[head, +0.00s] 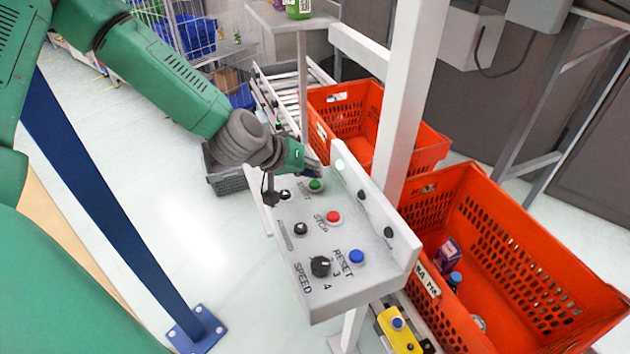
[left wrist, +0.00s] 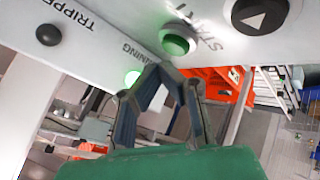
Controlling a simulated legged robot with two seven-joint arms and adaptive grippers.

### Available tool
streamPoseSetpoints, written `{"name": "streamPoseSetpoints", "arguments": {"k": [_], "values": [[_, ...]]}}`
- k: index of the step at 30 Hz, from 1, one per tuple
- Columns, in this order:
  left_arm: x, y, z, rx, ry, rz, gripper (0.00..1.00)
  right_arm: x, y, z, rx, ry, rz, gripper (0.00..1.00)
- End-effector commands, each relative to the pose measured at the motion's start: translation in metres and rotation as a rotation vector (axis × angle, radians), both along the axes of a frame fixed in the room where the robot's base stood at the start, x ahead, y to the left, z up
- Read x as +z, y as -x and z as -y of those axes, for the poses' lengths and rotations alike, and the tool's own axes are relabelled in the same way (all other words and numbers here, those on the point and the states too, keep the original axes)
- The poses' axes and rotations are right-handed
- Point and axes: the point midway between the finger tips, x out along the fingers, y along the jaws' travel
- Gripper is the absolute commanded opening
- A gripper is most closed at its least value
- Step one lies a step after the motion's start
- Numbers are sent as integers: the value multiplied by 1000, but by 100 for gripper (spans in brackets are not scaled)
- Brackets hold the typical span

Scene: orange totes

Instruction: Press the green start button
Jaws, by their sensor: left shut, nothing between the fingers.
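The green start button (head: 316,185) sits at the far end of the white control panel (head: 325,275), beside the START lettering. It also shows in the left wrist view (left wrist: 178,41), just beyond my fingertips. My left gripper (head: 312,172) is over the far end of the panel, right by the green button. Its fingers are shut with nothing between them; they also show in the left wrist view (left wrist: 160,72). I cannot tell whether the fingertips touch the button. A lit green lamp (head: 339,164) is on the panel's upright back plate. My right gripper is not in view.
The panel also carries a red stop button (head: 333,217), a blue reset button (head: 356,257) and a black speed knob (head: 320,266). A white post (head: 408,100) rises behind it. Orange totes (head: 480,190) stand to the right on a conveyor.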

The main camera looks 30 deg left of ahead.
Motion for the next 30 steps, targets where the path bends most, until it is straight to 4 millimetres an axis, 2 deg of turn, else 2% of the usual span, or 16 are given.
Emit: {"name": "streamPoseSetpoints", "arguments": {"k": [5,19,30], "values": [[5,0,0,0,0,0,0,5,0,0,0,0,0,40],[50,0,0,-1,-1,0,0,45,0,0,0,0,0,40],[50,0,0,0,0,0,0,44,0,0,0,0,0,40]]}}
